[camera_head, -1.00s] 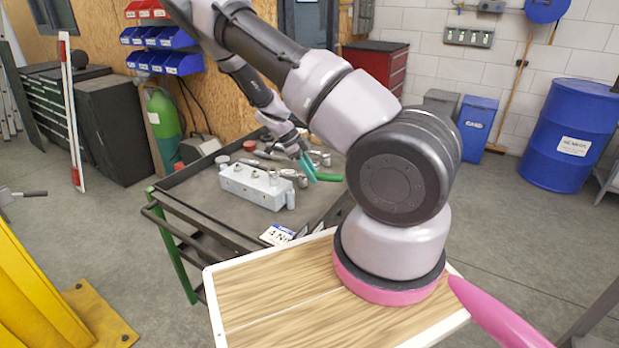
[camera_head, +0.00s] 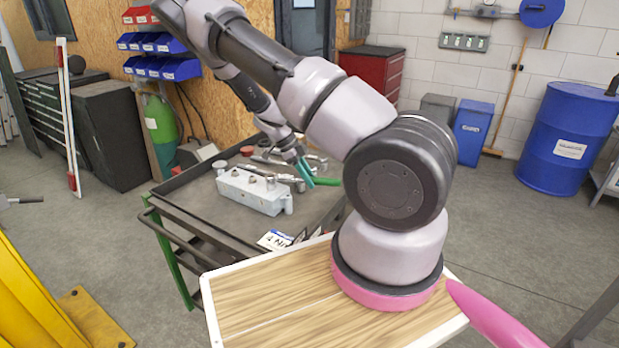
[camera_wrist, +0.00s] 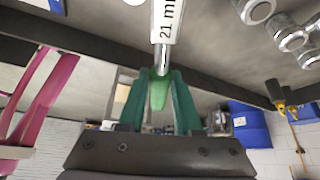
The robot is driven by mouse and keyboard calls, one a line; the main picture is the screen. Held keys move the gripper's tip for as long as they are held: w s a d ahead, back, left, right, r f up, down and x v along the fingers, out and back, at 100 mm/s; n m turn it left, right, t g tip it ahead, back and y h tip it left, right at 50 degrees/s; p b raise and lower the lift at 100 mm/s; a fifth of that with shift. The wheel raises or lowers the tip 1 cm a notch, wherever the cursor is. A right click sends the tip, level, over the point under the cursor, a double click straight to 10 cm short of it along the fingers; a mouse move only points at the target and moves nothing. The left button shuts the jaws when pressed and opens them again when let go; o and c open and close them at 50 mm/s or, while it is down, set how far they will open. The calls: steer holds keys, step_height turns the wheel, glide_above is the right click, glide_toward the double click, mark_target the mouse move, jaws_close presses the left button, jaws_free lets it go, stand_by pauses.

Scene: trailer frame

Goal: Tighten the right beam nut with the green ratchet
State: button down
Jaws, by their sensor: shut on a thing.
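My gripper (camera_head: 305,172), with teal fingers, is over the right part of the tool cart (camera_head: 205,238). It is shut on the green ratchet (camera_head: 326,182), whose green handle shows just right of the fingers. In the wrist view the green handle (camera_wrist: 158,96) lies between the two teal fingers (camera_wrist: 160,80). A chrome shaft runs up from it to a white "21 mm" label (camera_wrist: 168,20). The ratchet's far end is out of the wrist frame. I cannot tell whether the ratchet still touches the cart top. I cannot make out the right beam nut in either view.
A grey-blue block (camera_head: 253,190) with metal sockets stands on the cart, left of my gripper. Loose metal parts (camera_wrist: 290,37) lie close by. A yellow frame part (camera_head: 45,290) is at lower left. A blue barrel (camera_head: 567,140) stands at right.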

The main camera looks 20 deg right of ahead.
steer(key=shift+s, duration=0.15)
steer(key=shift+a, duration=0.1)
stand_by(0.7)
stand_by(1.4)
steer(key=shift+r, duration=0.9)
stand_by(0.7)
steer(key=shift+r, duration=0.2)
steer(key=shift+r, duration=0.35)
stand_by(0.4)
